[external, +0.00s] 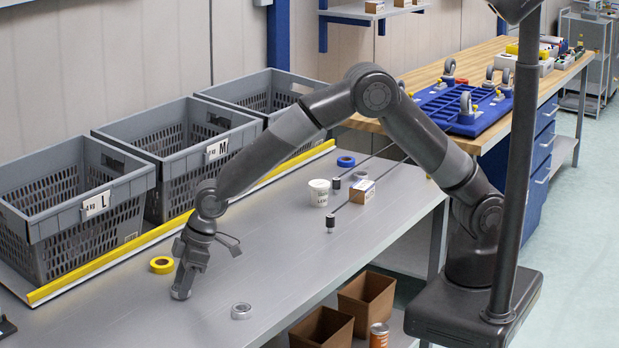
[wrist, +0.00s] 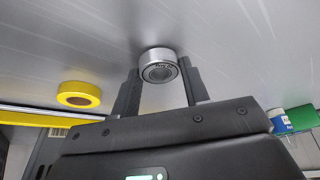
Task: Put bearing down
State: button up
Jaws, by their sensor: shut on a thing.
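A silver bearing (wrist: 163,56) with a dark hole sits between the two fingertips of my gripper (wrist: 159,68) in the wrist view. My gripper (external: 182,293) is shut on it and points down, low at the near left part of the grey table. In the external view the fingers mostly hide the held bearing. I cannot tell whether it touches the tabletop (external: 290,268). A separate silver ring (external: 241,311) lies on the table to the right of my gripper.
A yellow tape roll (external: 162,265) lies behind my gripper and shows in the wrist view (wrist: 79,94). Grey crates (external: 62,240) stand behind a yellow rail (external: 110,258). A white tub (external: 319,192), a blue roll (external: 346,161) and a small box (external: 362,191) stand further right.

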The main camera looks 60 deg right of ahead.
jog(key=shift+f, duration=0.15)
jog(key=o, duration=1)
jog(key=v, duration=1.1)
jog(key=s+d+r+m+t, duration=0.15)
jog(key=d+r, duration=0.35)
jog(key=d, duration=0.5)
jog(key=s+d+r+m+h, duration=0.15)
jog(key=d+r, duration=0.25)
jog(key=d, duration=0.6)
jog(key=s+d+r+m, duration=0.1)
jog(key=d+r+m, duration=0.1)
jog(key=d+r, duration=0.5)
jog(key=s+d+f+m+h, duration=0.1)
jog(key=s+d+m, duration=0.1)
jog(key=s+d, duration=0.7)
jog(key=s+d+f+m+t+h, duration=0.1)
jog(key=s+d+f+m, duration=0.1)
jog(key=s+d, duration=0.7)
jog(key=shift+d+f+m, duration=0.15)
jog(key=shift+d+m, duration=0.65)
jog(key=shift+d, duration=0.75)
